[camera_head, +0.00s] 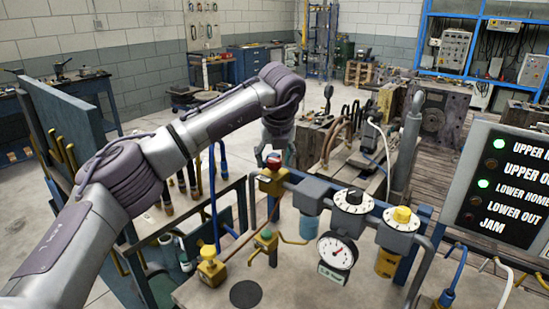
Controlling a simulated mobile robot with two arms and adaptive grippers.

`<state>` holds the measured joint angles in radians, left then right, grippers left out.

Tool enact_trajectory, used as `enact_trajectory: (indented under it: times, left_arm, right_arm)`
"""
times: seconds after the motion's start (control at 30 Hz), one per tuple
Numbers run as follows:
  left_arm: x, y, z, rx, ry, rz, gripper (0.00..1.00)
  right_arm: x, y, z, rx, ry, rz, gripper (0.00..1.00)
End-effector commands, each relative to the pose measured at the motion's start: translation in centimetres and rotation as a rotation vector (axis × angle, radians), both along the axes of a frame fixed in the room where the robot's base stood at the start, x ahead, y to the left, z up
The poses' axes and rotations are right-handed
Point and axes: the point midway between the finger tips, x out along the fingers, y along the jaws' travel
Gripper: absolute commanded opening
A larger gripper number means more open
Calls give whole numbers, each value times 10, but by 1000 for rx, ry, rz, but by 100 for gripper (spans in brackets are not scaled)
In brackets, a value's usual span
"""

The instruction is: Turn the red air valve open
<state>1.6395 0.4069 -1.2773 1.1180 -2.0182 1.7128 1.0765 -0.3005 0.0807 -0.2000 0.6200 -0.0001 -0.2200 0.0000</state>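The red air valve (273,162) has a red knob on a yellow body (272,183), at the left end of a grey pipe in the middle of the head view. My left gripper (275,154) points down just above and behind the knob. Its two fingers look spread, one to each side of the knob, with no clear contact visible. The far side of the knob and part of the fingers are hard to make out. My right gripper is not in view.
Right of the valve, the pipe carries a black-and-white dial (353,201), a yellow-topped regulator (401,216) and a pressure gauge (337,251). A status panel (505,185) is at right.

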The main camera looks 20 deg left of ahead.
Motion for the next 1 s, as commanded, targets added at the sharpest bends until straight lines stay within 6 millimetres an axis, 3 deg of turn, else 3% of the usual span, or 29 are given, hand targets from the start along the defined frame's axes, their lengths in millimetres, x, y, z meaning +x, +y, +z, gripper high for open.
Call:
enact_trajectory:
  times: [0.27, 0.7, 1.0]
  left_arm:
    - [-3, -2, 9, 0, -2, -2, 60]
    - [-32, -16, 89, 0, -2, 0, 60]
    - [-41, -20, 111, 0, 0, -1, 60]
  right_arm:
    - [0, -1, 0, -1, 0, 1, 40]
    - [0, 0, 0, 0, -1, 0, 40]
    - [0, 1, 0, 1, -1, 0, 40]
